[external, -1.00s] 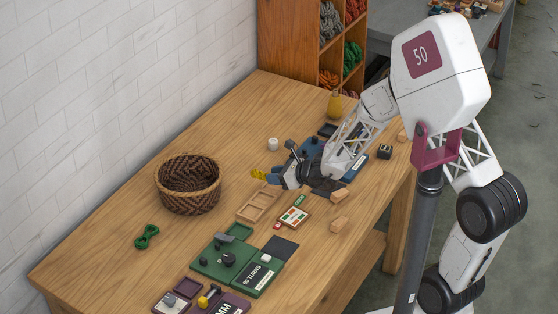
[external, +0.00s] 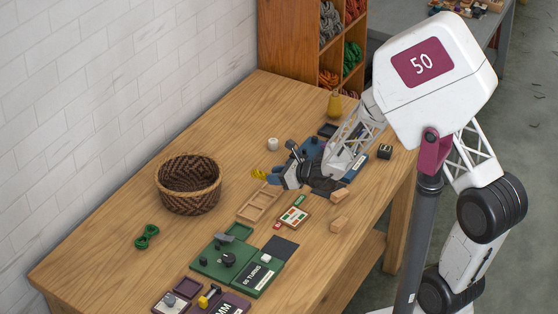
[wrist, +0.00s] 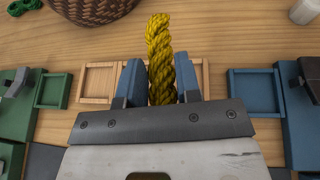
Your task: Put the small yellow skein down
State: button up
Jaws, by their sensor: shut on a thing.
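The small yellow skein (wrist: 160,55) is a twisted rope-like bundle, held between the two blue fingers of my gripper (wrist: 160,80) in the wrist view. In the external view the yellow skein (external: 258,172) pokes out to the left of my gripper (external: 274,178). My gripper is over the table, right of the basket and near the far end of a shallow wooden tray (external: 246,212). The tray also shows behind the fingers in the wrist view (wrist: 97,98). I cannot tell how high the skein is above the table.
A woven basket (external: 188,198) stands to the left, with a green skein (external: 146,237) on the table in front of it. A green board (external: 205,264) and a colour card (external: 293,216) lie nearer. A white jar (external: 272,144) stands behind.

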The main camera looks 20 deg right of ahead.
notch_tip(320, 180, up, 11)
jog(key=s+a+n+g+y, duration=0.1)
jog(key=s+a, duration=0.3)
jog(key=a, duration=0.3)
jog(key=s+a+n+g, duration=0.1)
jog(key=s+a, duration=0.2)
jog(key=a, duration=0.4)
jog(key=s+a+n+g+y, duration=0.1)
jog(key=s+a+n+g, duration=0.1)
jog(key=s+a, duration=0.35)
jog(key=s+a+n+g+y, duration=0.1)
jog(key=s+a+n+g, duration=0.3)
jog(key=s+a, duration=1.4)
jog(key=f, duration=0.3)
jog(key=w+f, duration=0.1)
jog(key=f, duration=0.6)
jog(key=shift+w+a, duration=0.15)
jog(key=shift+a, duration=0.25)
jog(key=shift+f, duration=0.4)
jog(key=shift+w+a, duration=0.1)
jog(key=w+a, duration=0.2)
jog(key=a, duration=0.2)
jog(key=w+a+f, duration=0.1)
jog(key=w+a, duration=0.2)
jog(key=a, duration=0.2)
jog(key=w+a, duration=0.2)
jog(key=a, duration=0.3)
jog(key=shift+w+f, duration=0.2)
jog(key=shift+f, duration=0.05)
